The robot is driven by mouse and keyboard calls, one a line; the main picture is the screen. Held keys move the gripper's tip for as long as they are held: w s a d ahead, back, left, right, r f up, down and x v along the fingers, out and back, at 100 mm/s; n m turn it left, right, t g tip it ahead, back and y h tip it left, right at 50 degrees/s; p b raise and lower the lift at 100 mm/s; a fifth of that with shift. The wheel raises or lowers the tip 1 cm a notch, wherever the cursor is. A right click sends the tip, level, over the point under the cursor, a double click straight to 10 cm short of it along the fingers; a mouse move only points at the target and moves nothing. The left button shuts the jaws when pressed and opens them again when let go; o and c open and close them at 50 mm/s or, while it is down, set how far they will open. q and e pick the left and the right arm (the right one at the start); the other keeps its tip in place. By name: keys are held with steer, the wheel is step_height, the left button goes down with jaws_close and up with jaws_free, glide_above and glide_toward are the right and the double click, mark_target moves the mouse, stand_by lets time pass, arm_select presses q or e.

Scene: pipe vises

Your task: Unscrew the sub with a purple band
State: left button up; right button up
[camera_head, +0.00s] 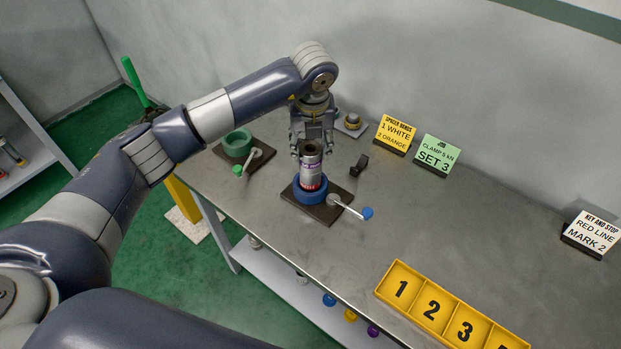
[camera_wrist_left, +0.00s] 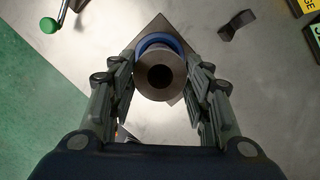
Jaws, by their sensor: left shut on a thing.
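The metal sub with a purple band (camera_head: 311,171) stands upright in the blue vise (camera_head: 311,193) on the bench. A red section shows low on it, just above the vise. My left gripper (camera_head: 311,153) reaches down from above and is shut on the upper part of the sub. In the left wrist view, the sub's round top with its dark bore (camera_wrist_left: 160,73) lies between the two fingers (camera_wrist_left: 160,87), with the blue vise ring (camera_wrist_left: 160,40) behind it. The vise's lever with a blue knob (camera_head: 366,213) points to the right. My right gripper is not in view.
A green vise (camera_head: 237,143) with a green-knobbed lever stands at the left. A small black part (camera_head: 360,163) lies right of the sub. Signs (camera_head: 395,134) stand along the back. A yellow numbered tray (camera_head: 447,308) sits at front right. The middle right of the bench is clear.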

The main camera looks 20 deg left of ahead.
arm_select(q)
steer(key=n, duration=0.3)
steer(key=shift+y, duration=0.3)
steer(key=shift+d, duration=0.1)
steer(key=n, duration=0.3)
steer(key=shift+w+g, duration=0.1)
steer(key=shift+g, duration=0.3)
steer(key=shift+n+y, duration=0.3)
steer(key=shift+n, duration=0.6)
steer(key=n+g, duration=0.1)
steer(key=n, duration=0.3)
steer(key=shift+w+n, duration=0.1)
steer(key=shift+n, duration=0.3)
steer(key=shift+p, duration=0.35)
